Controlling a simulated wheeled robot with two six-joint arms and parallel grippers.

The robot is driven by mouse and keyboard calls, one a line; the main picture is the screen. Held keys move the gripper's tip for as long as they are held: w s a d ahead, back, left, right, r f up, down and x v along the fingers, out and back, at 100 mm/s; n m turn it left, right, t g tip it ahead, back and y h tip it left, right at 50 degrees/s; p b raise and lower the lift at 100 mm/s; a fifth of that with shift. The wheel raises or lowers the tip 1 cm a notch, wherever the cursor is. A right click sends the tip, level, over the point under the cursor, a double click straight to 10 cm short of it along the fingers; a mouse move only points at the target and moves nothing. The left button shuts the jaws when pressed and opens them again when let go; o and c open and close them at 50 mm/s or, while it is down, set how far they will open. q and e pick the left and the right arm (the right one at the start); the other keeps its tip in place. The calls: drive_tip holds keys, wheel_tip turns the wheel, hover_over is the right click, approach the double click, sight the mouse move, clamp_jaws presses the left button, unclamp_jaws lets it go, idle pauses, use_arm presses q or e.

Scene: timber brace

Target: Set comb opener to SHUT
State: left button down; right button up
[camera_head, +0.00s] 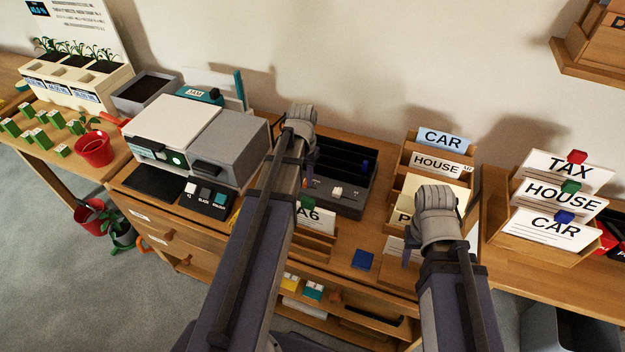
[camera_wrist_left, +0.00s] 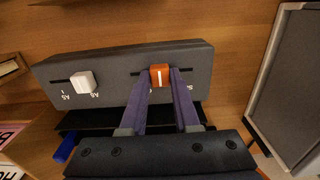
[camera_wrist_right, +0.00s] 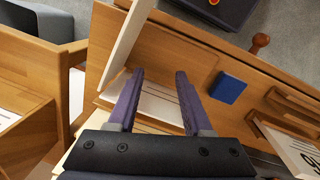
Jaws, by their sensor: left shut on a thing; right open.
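The comb opener, a dark grey panel (camera_wrist_left: 110,66) with two slots, fills the upper middle of the left wrist view. Its orange slider knob (camera_wrist_left: 160,75) with a white line sits between the fingertips of my left gripper (camera_wrist_left: 160,76), which is shut on it. A white slider knob (camera_wrist_left: 82,82) sits in the left slot. The letters by the orange knob are mostly hidden by the fingers. In the head view the device (camera_head: 350,208) is partly hidden by my left arm. My right gripper (camera_wrist_right: 158,80) is open and empty over the card holders.
A blue block (camera_head: 362,259) lies on the desk and also shows in the right wrist view (camera_wrist_right: 228,87). A grey and white machine (camera_head: 228,150) stands left of the opener. Card holders (camera_head: 432,165) stand to its right.

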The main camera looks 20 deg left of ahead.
use_arm(q)
drive_tip(key=shift+a, duration=1.8)
use_arm(e)
drive_tip(key=shift+d, duration=0.1)
use_arm(q)
drive_tip(key=c, duration=0.6)
unclamp_jaws()
drive_tip(key=shift+s+a, duration=0.1)
drive_tip(key=shift+c, duration=0.2)
drive_tip(key=shift+r, duration=0.15)
use_arm(e)
drive_tip(key=shift+r, duration=0.15)
use_arm(q)
wheel_tip(320, 180, up, 8)
drive_tip(key=p, duration=0.7)
drive_tip(key=shift+f+p, duration=0.25)
drive_tip(key=shift+p, duration=0.15)
use_arm(e)
wheel_tip(320, 180, up, 8)
drive_tip(key=shift+f, duration=0.25)
